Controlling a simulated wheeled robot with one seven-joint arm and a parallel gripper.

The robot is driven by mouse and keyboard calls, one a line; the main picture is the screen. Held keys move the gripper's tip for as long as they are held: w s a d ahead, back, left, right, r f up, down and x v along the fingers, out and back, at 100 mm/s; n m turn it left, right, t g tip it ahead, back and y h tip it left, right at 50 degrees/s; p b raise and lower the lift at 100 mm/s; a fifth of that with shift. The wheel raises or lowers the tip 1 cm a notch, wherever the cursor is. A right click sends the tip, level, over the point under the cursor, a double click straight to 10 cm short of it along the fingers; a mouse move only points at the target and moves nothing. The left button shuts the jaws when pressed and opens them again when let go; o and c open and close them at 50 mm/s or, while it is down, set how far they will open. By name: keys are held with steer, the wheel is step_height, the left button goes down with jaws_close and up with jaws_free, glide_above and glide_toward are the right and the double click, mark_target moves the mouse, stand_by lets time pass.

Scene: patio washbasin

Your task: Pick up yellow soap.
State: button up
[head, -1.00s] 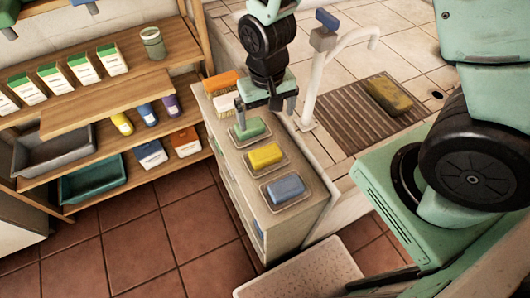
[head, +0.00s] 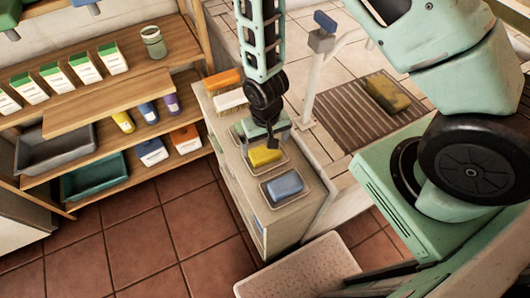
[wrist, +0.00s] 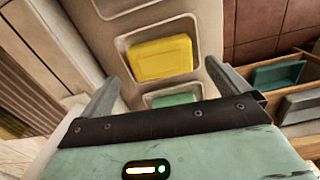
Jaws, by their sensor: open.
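The yellow soap (head: 264,156) lies in a shallow tray on the narrow cabinet top, between the blue soap (head: 285,186) and the green soap. In the wrist view the yellow soap (wrist: 160,59) sits whole in its tray, beyond and between my fingertips. My gripper (head: 264,139) is open and empty, pointing down by the yellow soap's far edge in the head view. In the wrist view my gripper (wrist: 170,85) shows its two fingers spread, with the green soap (wrist: 174,100) partly hidden below. Any gap in height to the soap is hard to judge.
Orange and white-topped brushes (head: 226,82) lie at the cabinet's far end. Wooden shelves (head: 110,155) with bottles and bins are at left. Tiled floor lies between.

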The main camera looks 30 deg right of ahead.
mark_target(265, 151)
steer(key=shift+f+p, duration=0.65)
steer(key=shift+f, duration=1.5)
steer(key=c, duration=1)
steer(key=shift+r+b, duration=1)
steer(key=shift+r, duration=4)
steer(key=o, duration=0.5)
steer(key=c, duration=0.6)
